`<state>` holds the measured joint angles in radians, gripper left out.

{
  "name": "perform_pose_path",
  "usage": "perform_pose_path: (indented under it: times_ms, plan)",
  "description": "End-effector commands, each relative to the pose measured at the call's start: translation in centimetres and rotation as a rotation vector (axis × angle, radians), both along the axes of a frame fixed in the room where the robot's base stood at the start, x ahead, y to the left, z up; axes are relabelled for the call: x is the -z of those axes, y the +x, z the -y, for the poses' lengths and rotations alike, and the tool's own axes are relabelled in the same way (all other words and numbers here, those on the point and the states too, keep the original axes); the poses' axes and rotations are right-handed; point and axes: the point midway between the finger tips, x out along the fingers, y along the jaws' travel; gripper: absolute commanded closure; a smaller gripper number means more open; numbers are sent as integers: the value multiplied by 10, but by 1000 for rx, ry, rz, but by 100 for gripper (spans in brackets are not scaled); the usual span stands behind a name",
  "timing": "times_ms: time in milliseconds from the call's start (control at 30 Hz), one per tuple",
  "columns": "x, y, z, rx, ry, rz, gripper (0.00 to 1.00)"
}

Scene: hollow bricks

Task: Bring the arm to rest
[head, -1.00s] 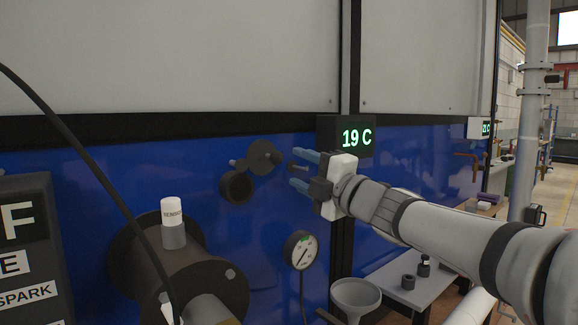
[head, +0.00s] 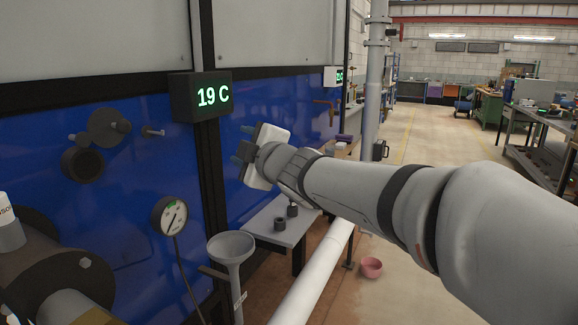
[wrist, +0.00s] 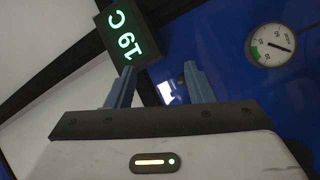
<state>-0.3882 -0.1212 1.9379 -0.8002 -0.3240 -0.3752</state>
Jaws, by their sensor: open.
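My gripper (head: 241,146) is in front of the blue panel wall in the head view, to the right of and a little below the display that reads 19 C (head: 201,96). In the wrist view my gripper (wrist: 158,82) shows two blue fingers standing apart with nothing between them. The display (wrist: 128,35) shows beyond the left finger, turned nearly upside down. The wall's blue panel (wrist: 215,45) lies behind the fingers.
A gauge (head: 170,216), a funnel (head: 231,250) and a grey side table (head: 270,222) with small dark parts stand along the wall. A large white pipe (head: 316,275) runs below my arm. A pink bowl (head: 371,267) is on the floor. Open floor (head: 430,140) lies to the right.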

Motion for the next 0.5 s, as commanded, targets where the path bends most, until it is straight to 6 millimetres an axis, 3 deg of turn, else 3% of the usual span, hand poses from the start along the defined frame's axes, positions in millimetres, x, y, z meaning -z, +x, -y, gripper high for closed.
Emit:
perform_pose_path:
  times_ms: [33,167,300,400,500]
  plan:
    - [3,2,39,124,36,-114,52]
    - [50,-13,127,424,146,-423,52]
    - [104,-67,202,727,279,-759,52]
    - [140,-122,236,921,377,-994,52]
    - [166,-176,252,1074,463,-1199,52]
